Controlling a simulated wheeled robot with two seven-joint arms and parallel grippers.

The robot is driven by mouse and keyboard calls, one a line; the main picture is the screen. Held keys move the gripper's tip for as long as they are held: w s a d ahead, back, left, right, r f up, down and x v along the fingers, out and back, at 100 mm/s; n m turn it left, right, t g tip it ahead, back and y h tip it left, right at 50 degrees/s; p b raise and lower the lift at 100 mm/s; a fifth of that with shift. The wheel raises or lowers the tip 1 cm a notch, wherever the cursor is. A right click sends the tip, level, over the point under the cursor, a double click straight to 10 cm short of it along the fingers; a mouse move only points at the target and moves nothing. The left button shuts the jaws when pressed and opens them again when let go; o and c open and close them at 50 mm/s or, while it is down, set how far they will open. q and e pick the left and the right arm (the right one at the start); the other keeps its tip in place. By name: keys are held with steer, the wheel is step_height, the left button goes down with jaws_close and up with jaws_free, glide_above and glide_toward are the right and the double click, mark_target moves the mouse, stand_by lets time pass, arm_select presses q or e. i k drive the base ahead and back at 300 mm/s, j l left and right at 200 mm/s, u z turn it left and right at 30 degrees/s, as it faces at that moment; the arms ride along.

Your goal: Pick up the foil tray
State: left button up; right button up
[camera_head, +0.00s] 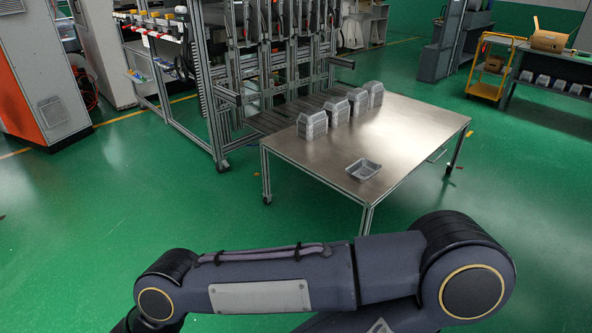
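A single silver foil tray (363,169) lies on the metal table (418,135), close to the table's near edge. It looks empty and its open side faces up. Several stacks of similar foil trays stand in a row along the table's left and back edge, the nearest being one stack (312,125). Neither gripper is in view. Dark links of my own arm cross the bottom of the view, well apart from the table and the tray.
A metal frame rack (215,90) on castors stands behind and left of the table. Grey and orange cabinets are at the far left. A yellow cart (487,85) and a bench with more trays are at the back right. Green floor (120,190) is clear left of the table.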

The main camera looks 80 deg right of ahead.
mark_target(364, 169)
steer(key=z, duration=3.35)
steer(key=i+u, duration=0.2)
steer(key=u, duration=0.2)
steer(key=i+l+u, duration=0.15)
steer(key=u, duration=0.25)
steer(key=i+l+u, duration=0.2)
steer(key=i+l, duration=0.25)
steer(key=i+l+u, duration=0.15)
steer(key=i+l, duration=0.25)
steer(key=i+l+u, duration=0.2)
steer(key=i+l, duration=0.15)
steer(key=l, duration=0.3)
steer(key=i+l, duration=0.2)
steer(key=l, duration=0.15)
steer(key=i+l, duration=0.2)
steer(key=l, duration=0.15)
steer(key=i+l, duration=0.25)
steer(key=l, duration=0.1)
